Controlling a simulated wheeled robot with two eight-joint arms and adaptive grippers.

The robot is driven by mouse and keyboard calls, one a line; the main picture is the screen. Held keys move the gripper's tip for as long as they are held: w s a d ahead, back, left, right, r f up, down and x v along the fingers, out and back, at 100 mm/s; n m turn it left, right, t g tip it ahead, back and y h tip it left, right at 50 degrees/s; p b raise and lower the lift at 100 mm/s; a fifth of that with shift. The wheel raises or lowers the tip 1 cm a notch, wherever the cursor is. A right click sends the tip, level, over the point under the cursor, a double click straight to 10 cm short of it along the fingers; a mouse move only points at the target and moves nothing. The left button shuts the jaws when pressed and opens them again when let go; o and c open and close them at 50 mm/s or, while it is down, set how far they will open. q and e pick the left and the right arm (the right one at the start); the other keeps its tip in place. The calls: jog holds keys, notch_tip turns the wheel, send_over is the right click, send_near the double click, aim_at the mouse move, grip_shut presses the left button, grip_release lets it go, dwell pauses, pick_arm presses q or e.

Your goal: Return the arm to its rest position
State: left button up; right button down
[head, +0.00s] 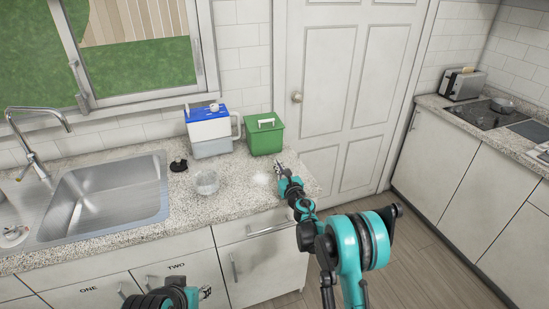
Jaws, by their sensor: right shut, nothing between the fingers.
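My right arm reaches up from the bottom right, and its small right gripper (278,170) is over the right end of the speckled counter (235,205), just in front of the green bin. The gripper is shut and empty. My left arm shows only in part at the bottom edge; a small dark end piece, probably the left gripper (206,292), shows in front of the cabinet doors, and its jaws are too small to read.
On the counter stand a green lidded bin (265,138), a blue-and-white container (208,133), a clear bowl (206,185) and a small black object (178,165). A sink (105,198) is left. A stove (490,114) and toaster (462,84) are right. The floor (430,262) between is clear.

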jog(key=shift+s+d, duration=0.25)
jog(key=shift+s, duration=0.45)
jog(key=s+d+r+m+h, duration=0.55)
jog(key=d+r+m, duration=0.35)
jog(key=r+m, duration=0.35)
jog(key=s+d+r+m+g+h, duration=0.25)
jog(key=s+d+m, duration=0.35)
jog(key=s+m, duration=0.4)
jog(key=s+f+m+g+y, duration=0.1)
jog(key=s+f+m, duration=0.3)
jog(key=s, duration=0.7)
jog(key=s+a+f+m+g+y, duration=0.1)
jog(key=s+f+m+g, duration=0.2)
jog(key=s+m, duration=0.4)
jog(key=s+a+f+m+g, duration=0.1)
jog(key=s+f+m+g, duration=0.2)
jog(key=s, duration=1.2)
jog(key=f+m, duration=0.1)
jog(key=m, duration=0.2)
jog(key=shift+s+a+f+g+y, duration=0.2)
jog(key=shift+f+g+y, duration=0.15)
jog(key=shift+y, duration=0.05)
